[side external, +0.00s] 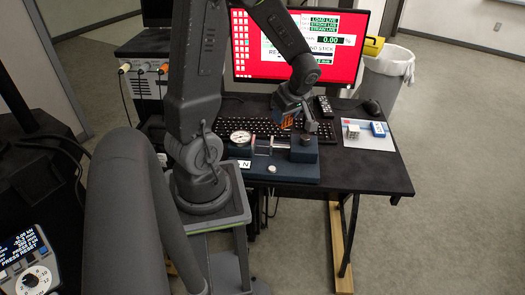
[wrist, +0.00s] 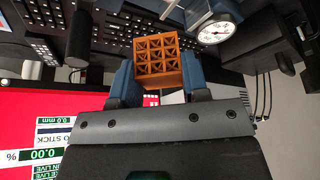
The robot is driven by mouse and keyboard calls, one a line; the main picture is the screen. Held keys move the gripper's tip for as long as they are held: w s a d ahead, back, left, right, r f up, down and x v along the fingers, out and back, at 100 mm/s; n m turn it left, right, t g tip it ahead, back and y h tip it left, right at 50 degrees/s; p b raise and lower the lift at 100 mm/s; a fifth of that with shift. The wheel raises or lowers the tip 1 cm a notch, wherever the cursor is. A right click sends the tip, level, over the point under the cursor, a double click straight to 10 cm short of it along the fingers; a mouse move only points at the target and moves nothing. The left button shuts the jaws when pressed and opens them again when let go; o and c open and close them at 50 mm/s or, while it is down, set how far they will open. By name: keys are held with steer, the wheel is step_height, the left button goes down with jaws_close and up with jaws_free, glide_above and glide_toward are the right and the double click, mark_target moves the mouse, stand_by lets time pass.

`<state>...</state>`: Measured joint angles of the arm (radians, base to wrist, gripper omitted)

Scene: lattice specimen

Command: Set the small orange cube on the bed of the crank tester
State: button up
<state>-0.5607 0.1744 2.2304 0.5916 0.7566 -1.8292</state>
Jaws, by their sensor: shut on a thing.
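The small orange cube (wrist: 157,55) has an open lattice face and sits between the blue fingers of my gripper (wrist: 158,72) in the wrist view. In the side view the cube (side external: 287,121) shows small and dark orange under my gripper (side external: 292,112). My gripper is shut on it and holds it over the keyboard side of the crank tester. The crank tester (side external: 285,172) has a dark blue base, a round dial gauge (side external: 240,137), shiny rods and a dark block at its right end. Its gauge also shows in the wrist view (wrist: 216,33). Its bed is hard to make out.
A keyboard (side external: 262,128) lies behind the tester, before a red monitor (side external: 345,50). A light mat (side external: 368,138) at right holds a grey cube (side external: 352,131) and a blue-and-white box (side external: 378,129). A mouse (side external: 372,107) is behind it. The desk's front right is clear.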

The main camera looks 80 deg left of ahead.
steer(key=s+a+n+g+h, duration=0.1)
steer(key=s+a+n+g, duration=0.15)
steer(key=s+n, duration=0.25)
steer(key=shift+t, duration=0.45)
steer(key=shift+a+f, duration=0.15)
steer(key=shift+f, duration=1.6)
steer(key=shift+a+f, duration=0.15)
steer(key=shift+f, duration=1.55)
steer(key=shift+f, duration=0.3)
steer(key=o, duration=0.9)
steer(key=shift+r, duration=0.15)
